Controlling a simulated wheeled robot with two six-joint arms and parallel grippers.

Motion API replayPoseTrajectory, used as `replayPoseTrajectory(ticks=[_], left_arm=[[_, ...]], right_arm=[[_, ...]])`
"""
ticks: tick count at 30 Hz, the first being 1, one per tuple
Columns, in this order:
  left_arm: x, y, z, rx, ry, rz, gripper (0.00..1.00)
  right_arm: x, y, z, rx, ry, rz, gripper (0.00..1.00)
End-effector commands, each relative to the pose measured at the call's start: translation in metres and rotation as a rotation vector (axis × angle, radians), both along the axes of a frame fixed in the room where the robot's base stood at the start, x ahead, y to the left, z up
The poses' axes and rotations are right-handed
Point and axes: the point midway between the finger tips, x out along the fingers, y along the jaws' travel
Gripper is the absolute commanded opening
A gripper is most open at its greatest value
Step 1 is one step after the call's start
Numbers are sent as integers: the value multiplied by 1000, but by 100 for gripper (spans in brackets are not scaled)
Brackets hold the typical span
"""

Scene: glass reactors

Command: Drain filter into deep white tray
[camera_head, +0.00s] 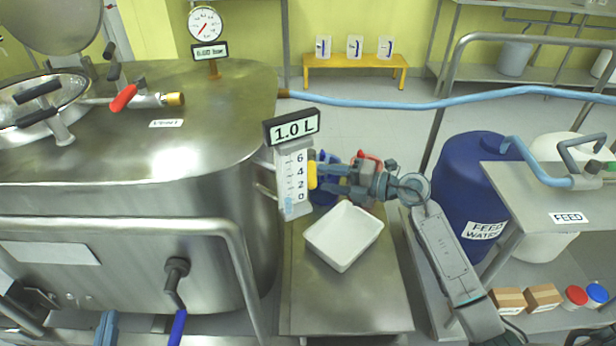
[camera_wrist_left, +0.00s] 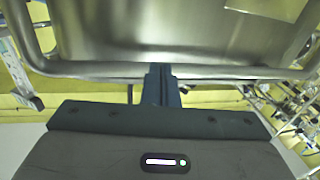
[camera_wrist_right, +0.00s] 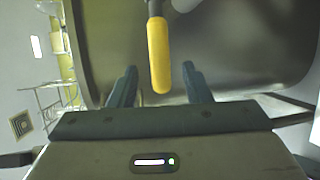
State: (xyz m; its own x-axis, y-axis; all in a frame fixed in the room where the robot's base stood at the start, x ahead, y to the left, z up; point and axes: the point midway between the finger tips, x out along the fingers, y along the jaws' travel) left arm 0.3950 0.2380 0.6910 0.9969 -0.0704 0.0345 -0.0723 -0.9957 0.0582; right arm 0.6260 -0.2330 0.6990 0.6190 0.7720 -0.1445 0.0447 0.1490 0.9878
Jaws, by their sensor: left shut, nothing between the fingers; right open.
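The deep white tray (camera_head: 336,252) sits empty on a steel cart (camera_head: 345,310), below my right gripper. A yellow handle (camera_head: 312,176) hangs beside the scale marked 1.0 L. In the right wrist view the yellow handle (camera_wrist_right: 159,50) shows in line with the gap between the fingers of my right gripper (camera_wrist_right: 159,78). My right gripper (camera_head: 322,180) is open; contact with the handle cannot be told. A blue body (camera_head: 326,158), perhaps part of the filter, is partly hidden behind this gripper. My left gripper (camera_head: 106,322) is shut and empty at the bottom left, also in its wrist view (camera_wrist_left: 160,75).
A large steel vessel (camera_head: 200,120) with a rail and a blue-tipped lever (camera_head: 178,325) fills the left. A red object (camera_head: 372,160) is behind my right gripper. A blue drum (camera_head: 465,185) and a FEED bench (camera_head: 540,200) stand right. The cart front is clear.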

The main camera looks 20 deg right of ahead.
Motion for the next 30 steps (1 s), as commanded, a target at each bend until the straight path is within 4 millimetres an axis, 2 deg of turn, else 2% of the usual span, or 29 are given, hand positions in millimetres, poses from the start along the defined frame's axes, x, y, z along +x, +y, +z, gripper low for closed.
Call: replayPoseTrajectory(ticks=[3, 9, 21, 22, 28, 30], left_arm=[[2, 1, 9, 3, -52, 2, 0], [4, 1, 22, 7, -122, 6, 0], [5, 2, 27, 10, -146, 7, 0], [5, 2, 27, 10, -146, 7, 0], [5, 2, 27, 10, -145, 7, 0], [5, 2, 27, 9, -145, 7, 0]], right_arm=[[13, 17, -3, 4, -1, 0, 44], [28, 34, -7, 2, -2, -1, 44], [33, 40, -8, 0, 0, -1, 44], [33, 40, -8, 0, 0, -1, 42], [33, 40, -8, 0, 0, -1, 3], [33, 40, -8, 0, 0, -1, 0]])
